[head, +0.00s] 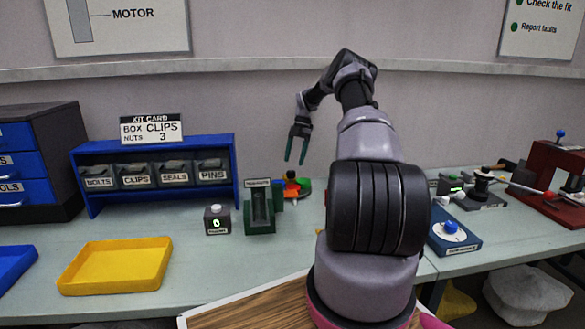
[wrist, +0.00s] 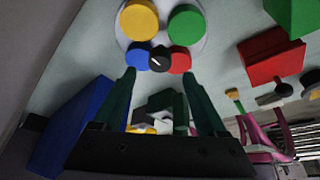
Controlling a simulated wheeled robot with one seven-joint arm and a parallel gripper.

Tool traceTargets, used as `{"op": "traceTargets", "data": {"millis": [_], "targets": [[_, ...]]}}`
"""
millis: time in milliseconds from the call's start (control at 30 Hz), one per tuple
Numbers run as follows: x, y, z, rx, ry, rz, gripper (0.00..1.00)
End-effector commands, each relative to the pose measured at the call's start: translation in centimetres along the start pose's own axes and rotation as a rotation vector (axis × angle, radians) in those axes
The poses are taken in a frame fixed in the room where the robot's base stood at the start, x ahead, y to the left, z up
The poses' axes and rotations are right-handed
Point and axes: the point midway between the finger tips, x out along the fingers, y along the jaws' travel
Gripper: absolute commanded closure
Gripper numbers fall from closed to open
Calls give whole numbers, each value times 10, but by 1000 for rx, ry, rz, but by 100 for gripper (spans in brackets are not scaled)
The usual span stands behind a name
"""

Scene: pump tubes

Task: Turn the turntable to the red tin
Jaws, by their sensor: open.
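The turntable (wrist: 160,28) is a pale round plate in the wrist view. It bears a yellow round tin (wrist: 139,20) and a green one (wrist: 187,22). Nearer my fingers are a smaller blue round piece (wrist: 137,56), a black knob (wrist: 159,58) with a white mark, and a red round piece (wrist: 180,60). The head view shows this group small, with the green part (head: 305,187) at its right. My gripper (head: 296,161) is open and empty above the group, fingers pointing down. In the wrist view its fingertips (wrist: 160,73) lie on either side of the knob's line; contact cannot be told.
A dark green stand (head: 261,222) and a small counter box (head: 217,220) stand left of the turntable. A blue bin rack (head: 237,170) is further left, a yellow tray (head: 115,267) in front of it. In the wrist view a red block (wrist: 270,55) lies at right.

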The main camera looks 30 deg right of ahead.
Motion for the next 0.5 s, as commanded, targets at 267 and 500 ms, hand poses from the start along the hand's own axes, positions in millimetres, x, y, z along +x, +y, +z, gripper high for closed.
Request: {"op": "traceTargets", "data": {"millis": [267, 500], "targets": [[-48, 0, 1, 0, -2, 0, 26], [-60, 0, 0, 0, 1, -1, 26]]}}
